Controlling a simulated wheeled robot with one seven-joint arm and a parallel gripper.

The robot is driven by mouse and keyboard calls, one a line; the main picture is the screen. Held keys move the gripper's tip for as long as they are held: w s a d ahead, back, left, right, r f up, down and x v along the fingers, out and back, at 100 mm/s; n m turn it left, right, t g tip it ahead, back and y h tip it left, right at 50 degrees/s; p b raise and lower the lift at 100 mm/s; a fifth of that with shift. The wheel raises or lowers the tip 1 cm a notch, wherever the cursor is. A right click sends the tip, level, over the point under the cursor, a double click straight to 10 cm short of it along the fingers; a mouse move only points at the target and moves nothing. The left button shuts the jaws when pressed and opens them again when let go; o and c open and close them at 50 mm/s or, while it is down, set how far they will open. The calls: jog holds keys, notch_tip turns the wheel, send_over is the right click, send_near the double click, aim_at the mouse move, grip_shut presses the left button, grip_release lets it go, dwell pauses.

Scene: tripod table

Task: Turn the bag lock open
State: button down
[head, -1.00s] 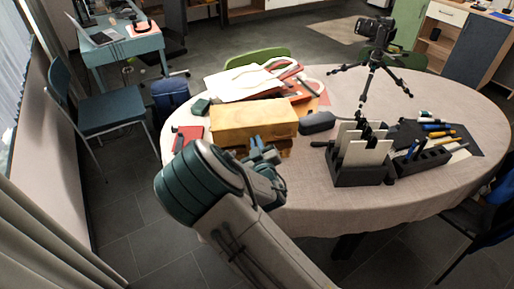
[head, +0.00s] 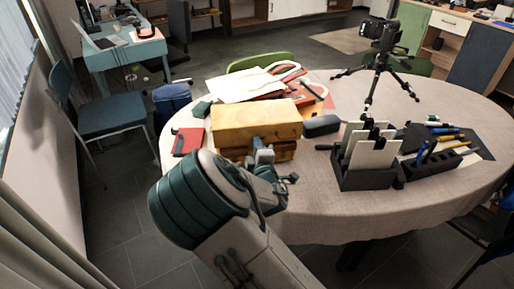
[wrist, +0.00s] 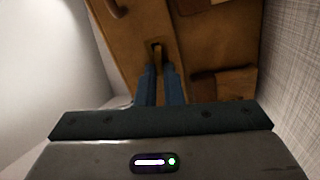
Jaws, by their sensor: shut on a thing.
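The tan leather bag (head: 254,117) stands on the round table, its flap facing my arm. In the wrist view the bag (wrist: 207,28) fills the upper middle, with its small lock (wrist: 157,50) in front of the fingers. My gripper (wrist: 159,70) is shut on the lock, its two blue fingers close together on either side of it. In the head view my gripper (head: 263,153) is at the bag's front face, and my wrist partly covers that area. The exact turn of the lock is hard to tell.
The cloth-covered table (head: 310,205) is clear right of my wrist. A black file holder (head: 365,178) with white cards and a pen holder (head: 433,165) stand farther right. A dark case (head: 321,125) sits beside the bag, and a camera tripod (head: 372,85) stands behind.

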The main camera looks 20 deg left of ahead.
jog(key=shift+f+n, duration=0.1)
jog(key=shift+n, duration=0.9)
jog(key=c, duration=1.6)
grip_release()
jog(key=shift+o, duration=0.2)
jog(key=shift+s, duration=0.1)
jog(key=p+v, duration=0.1)
jog(key=v, duration=1.2)
jog(key=shift+s, duration=0.3)
